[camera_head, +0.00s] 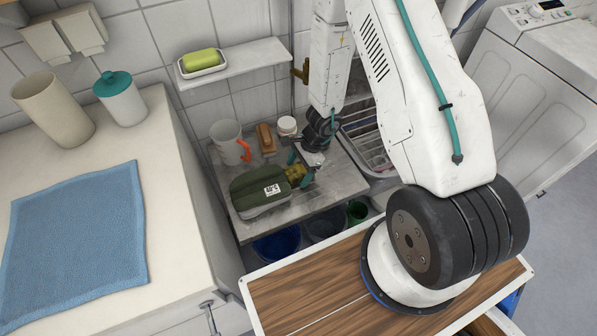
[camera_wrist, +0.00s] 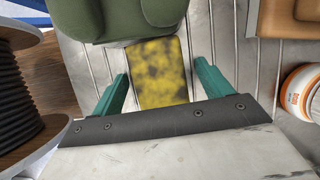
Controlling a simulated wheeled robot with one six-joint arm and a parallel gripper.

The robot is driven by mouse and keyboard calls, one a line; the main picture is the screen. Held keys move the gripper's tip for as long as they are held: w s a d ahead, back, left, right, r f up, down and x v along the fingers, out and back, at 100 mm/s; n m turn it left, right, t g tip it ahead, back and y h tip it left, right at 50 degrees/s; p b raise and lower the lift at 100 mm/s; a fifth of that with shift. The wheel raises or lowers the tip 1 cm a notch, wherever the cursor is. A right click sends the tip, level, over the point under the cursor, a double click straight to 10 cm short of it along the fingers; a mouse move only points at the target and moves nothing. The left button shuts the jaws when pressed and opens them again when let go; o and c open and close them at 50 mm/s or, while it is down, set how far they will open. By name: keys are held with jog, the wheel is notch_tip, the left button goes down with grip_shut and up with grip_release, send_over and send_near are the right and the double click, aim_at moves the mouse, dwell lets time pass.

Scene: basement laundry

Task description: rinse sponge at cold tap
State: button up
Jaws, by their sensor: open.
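A yellow sponge with dark blotches (camera_wrist: 160,72) lies on the grey ribbed drainboard. In the head view its yellow (camera_head: 294,172) shows beside my gripper (camera_head: 303,170). In the wrist view my gripper (camera_wrist: 162,82) is open, with one teal finger on each side of the sponge and a gap at each side. The sponge's near end is hidden behind the gripper's dark edge. Its far end meets or lies close to a dark green pouch (camera_wrist: 120,18). A brass fitting, perhaps the tap (camera_head: 301,73), is on the wall behind my arm, partly hidden.
The pouch (camera_head: 262,196) has a white label. A white mug with an orange handle (camera_head: 228,140), a brown brush (camera_head: 266,138) and a white jar (camera_head: 287,126) stand behind. A wire rack (camera_head: 370,140) is to the right. A soap shelf (camera_head: 240,62) hangs above.

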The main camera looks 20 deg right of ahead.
aim_at(300, 168)
jog(key=c, duration=1.1)
jog(key=r, duration=0.7)
jog(key=shift+d+r, duration=0.2)
jog(key=shift+r, duration=0.1)
jog(key=d, duration=1.9)
jog(key=shift+d+f, duration=0.2)
jog(key=shift+d, duration=0.1)
